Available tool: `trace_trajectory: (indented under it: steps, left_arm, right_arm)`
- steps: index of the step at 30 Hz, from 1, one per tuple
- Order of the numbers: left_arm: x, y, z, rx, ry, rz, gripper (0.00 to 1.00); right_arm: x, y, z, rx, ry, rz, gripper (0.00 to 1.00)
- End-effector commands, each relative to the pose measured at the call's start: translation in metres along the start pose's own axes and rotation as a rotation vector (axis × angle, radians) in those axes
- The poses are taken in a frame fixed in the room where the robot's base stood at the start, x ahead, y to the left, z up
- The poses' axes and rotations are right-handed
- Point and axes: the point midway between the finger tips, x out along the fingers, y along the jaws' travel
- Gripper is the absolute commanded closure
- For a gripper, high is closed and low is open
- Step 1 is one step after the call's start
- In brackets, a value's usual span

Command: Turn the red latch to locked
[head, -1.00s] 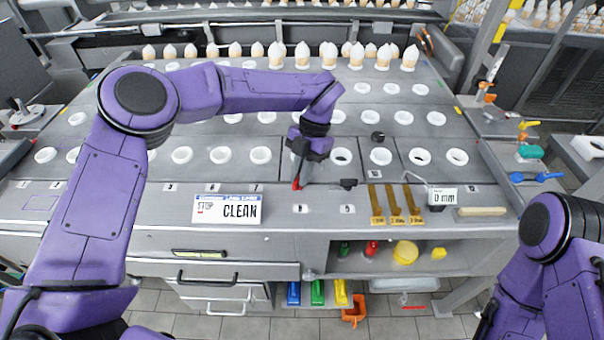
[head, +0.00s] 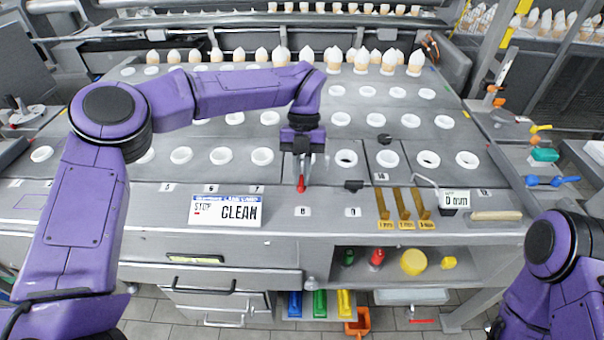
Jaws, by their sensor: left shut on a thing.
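The red latch (head: 301,184) is a small red handle at the front strip of the machine's top, above the number 8 label. My left gripper (head: 301,172) points down over it and is shut on it. The gripper hides the upper part of the latch. The visible red tip points toward the front edge. My right arm (head: 560,260) stands at the lower right. Its gripper is outside the view.
A "CLEAN" sign (head: 225,211) stands left of the latch. A black latch (head: 354,185) and several brass gauges (head: 404,205) lie to the right. A display reading "0 mm" (head: 456,198) stands farther right. Rows of white-ringed holes lie behind.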

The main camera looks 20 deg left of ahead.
Motion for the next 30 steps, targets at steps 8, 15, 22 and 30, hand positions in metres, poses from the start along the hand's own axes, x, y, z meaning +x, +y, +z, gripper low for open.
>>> trace_trajectory:
  steps: [8,15,22,30]
  left_arm:
    - [0.000,0.000,0.001,-0.004,-0.002,-0.001,1.00]
    - [0.000,0.000,0.001,-0.003,-0.002,-0.001,0.63]
    - [-0.001,0.000,0.000,-0.003,-0.001,-0.001,0.63]
    - [-0.045,-0.001,0.001,-0.005,-0.006,-0.001,0.63]
  right_arm:
    - [0.000,0.000,0.000,0.000,0.000,0.000,0.56]
    - [0.000,0.000,0.000,0.000,0.000,0.000,0.56]
    - [0.000,0.000,0.000,0.000,0.000,0.000,0.56]
    - [0.003,0.000,0.001,0.000,0.000,0.000,0.56]
